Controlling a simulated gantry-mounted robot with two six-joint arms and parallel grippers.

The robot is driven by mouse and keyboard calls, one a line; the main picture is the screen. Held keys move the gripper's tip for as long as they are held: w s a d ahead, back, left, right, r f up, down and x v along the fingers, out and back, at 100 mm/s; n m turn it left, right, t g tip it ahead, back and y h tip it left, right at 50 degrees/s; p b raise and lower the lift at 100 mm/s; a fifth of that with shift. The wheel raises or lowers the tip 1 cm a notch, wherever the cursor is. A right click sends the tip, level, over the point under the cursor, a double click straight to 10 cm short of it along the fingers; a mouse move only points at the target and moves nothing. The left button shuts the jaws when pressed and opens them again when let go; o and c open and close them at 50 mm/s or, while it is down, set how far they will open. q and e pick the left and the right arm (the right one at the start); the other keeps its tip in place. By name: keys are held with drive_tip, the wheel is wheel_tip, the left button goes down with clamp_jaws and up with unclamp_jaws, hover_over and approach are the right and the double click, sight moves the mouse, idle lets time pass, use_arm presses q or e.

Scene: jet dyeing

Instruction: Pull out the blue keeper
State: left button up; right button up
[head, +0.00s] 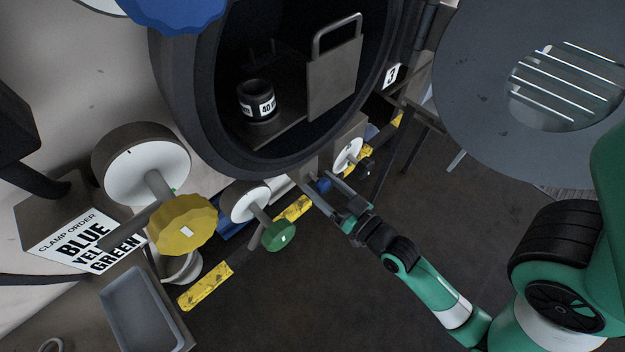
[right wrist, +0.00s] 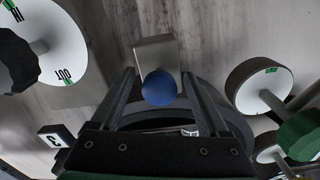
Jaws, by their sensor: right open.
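The blue keeper shows as a round blue knob on a pale grey block (right wrist: 155,52) in the right wrist view, where the knob (right wrist: 159,88) lies between my fingers. In the head view the blue keeper (head: 321,186) is small and partly hidden, just below the rim of the round vessel. My right gripper (head: 324,190) reaches up to it from the lower right, with a finger on either side. In the right wrist view the right gripper (right wrist: 159,78) is open, with gaps between the fingers and the knob. My left gripper is not in view.
The dark round vessel (head: 185,110) is open above, with a black labelled cup (head: 257,100) and a handled plate (head: 334,75) inside. A green knob (head: 279,235) and a yellow knob (head: 181,223) stand left. A round door (head: 470,95) hangs open at right. A grey tray (head: 141,310) sits lower left.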

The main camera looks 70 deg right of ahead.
drive_tip(key=shift+s, duration=0.15)
drive_tip(key=shift+c, duration=0.2)
clamp_jaws()
drive_tip(key=shift+f, duration=0.1)
idle(1.1)
